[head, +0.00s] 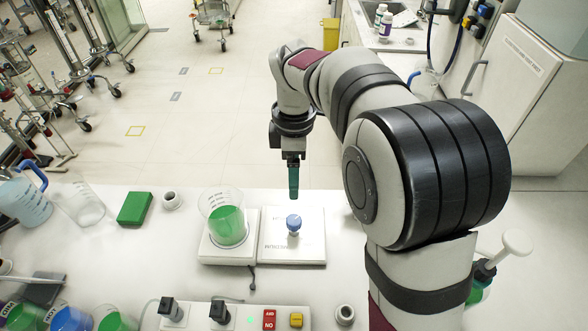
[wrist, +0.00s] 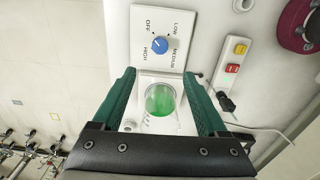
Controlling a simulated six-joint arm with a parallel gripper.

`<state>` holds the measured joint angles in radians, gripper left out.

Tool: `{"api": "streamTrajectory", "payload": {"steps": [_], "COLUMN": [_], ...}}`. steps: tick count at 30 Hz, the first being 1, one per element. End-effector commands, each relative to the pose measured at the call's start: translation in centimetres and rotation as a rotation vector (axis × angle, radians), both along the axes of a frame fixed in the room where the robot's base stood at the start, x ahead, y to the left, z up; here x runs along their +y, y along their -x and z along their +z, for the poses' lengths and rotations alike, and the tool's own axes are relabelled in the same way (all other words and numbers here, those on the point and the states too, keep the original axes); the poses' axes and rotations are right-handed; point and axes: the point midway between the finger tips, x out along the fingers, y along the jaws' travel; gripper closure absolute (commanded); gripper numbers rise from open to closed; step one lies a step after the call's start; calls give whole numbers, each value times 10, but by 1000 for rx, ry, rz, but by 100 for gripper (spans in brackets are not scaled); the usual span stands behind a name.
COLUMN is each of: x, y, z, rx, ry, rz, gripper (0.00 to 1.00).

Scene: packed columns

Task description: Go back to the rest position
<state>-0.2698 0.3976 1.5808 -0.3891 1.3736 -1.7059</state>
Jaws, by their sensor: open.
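My gripper (head: 293,178) hangs above the far edge of the bench with its green fingers pointing down. In the wrist view its two fingers (wrist: 165,95) are spread apart with nothing held between them. Below it is a white panel (head: 310,252) with a blue knob (head: 293,223), which stands apart from the fingers. The wrist view shows the knob (wrist: 159,45) with the labels OFF, LOW, MEDIUM and HIGH around it. The knob's marker appears to point towards HIGH, though it is small.
A beaker of green liquid (head: 227,226) stands on a white plate left of the panel. A green block (head: 135,208), a blue-handled jug (head: 24,203) and several coloured beakers are further left. A power strip with a red switch (head: 269,319) lies in front.

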Motion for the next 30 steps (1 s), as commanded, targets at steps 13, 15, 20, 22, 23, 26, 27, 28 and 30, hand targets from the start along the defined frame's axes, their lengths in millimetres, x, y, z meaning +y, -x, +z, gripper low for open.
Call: {"api": "streamTrajectory", "payload": {"steps": [13,15,20,22,23,26,27,28,30], "x": [-64,-72,-76,-76,-76,-75,-74,-73,-71], "y": [154,201,262,269,270,263,252,242,222], "z": [35,28,6,2,1,12,28,42,75], "rx": [67,104,167,177,179,192,212,231,269], "ry": [-70,-80,-82,-79,-77,-83,-96,-111,-154], "rz": [-1166,-1514,-1994,-2060,-2070,-2033,-1973,-1912,-1770], "gripper": [24,24,17,4,0,0,0,0,0]}}
